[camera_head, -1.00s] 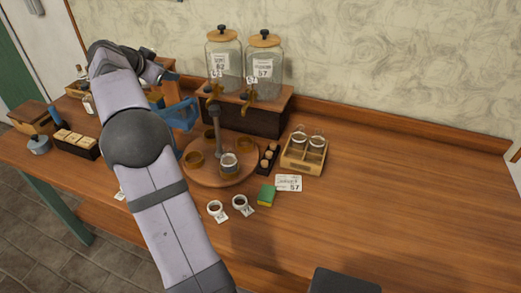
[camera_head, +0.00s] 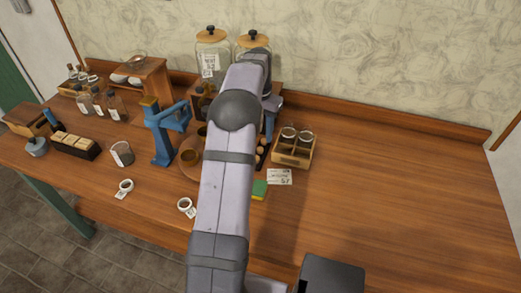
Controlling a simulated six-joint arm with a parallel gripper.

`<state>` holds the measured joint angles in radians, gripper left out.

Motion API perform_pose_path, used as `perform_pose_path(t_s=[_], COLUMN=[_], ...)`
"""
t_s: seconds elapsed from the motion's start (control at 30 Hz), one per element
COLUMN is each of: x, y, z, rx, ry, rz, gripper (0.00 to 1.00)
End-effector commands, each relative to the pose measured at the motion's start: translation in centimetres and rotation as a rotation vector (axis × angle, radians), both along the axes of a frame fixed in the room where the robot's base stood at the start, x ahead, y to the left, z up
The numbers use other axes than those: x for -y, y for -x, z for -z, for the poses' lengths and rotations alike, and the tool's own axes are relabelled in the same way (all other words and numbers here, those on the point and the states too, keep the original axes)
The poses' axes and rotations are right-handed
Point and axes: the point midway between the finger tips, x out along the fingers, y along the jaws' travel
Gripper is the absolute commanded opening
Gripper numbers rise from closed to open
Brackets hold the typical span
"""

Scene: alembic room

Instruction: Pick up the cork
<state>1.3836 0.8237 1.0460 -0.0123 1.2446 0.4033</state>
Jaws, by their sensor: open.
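Several round tan tops, which look like corks (camera_head: 261,152), sit in a narrow dark rack just right of my arm in the head view. My arm covers part of the rack's left side. My gripper (camera_head: 269,128) is at the far end of my arm, pointing down just above and behind the rack. Only a small blue part of its fingers shows, apart from the corks as far as I can tell. It is open, and I see nothing held in it.
A wooden caddy (camera_head: 276,159) with two glass jars stands close right of the rack. A sponge (camera_head: 260,189) and a card (camera_head: 279,177) lie in front. A blue press (camera_head: 163,140) stands left. Dispensers (camera_head: 212,62) stand behind. The table's right side is clear.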

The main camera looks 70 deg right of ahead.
Motion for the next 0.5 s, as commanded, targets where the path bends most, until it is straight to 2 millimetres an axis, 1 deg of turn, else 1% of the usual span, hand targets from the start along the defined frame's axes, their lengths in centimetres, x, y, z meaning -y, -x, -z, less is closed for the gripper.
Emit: perform_pose_path(t_s=[0.1, 0.2, 0.5], x=[0.25, 0.45, 0.51], y=[0.26, 0.14, 0.04], z=[-0.19, -0.21, 0.51], rx=[0.001, 0.003, 0.004], ry=[-0.023, -0.028, -0.032], rz=[-0.129, -0.185, -0.215], gripper=[0.41, 0.41, 0.41])
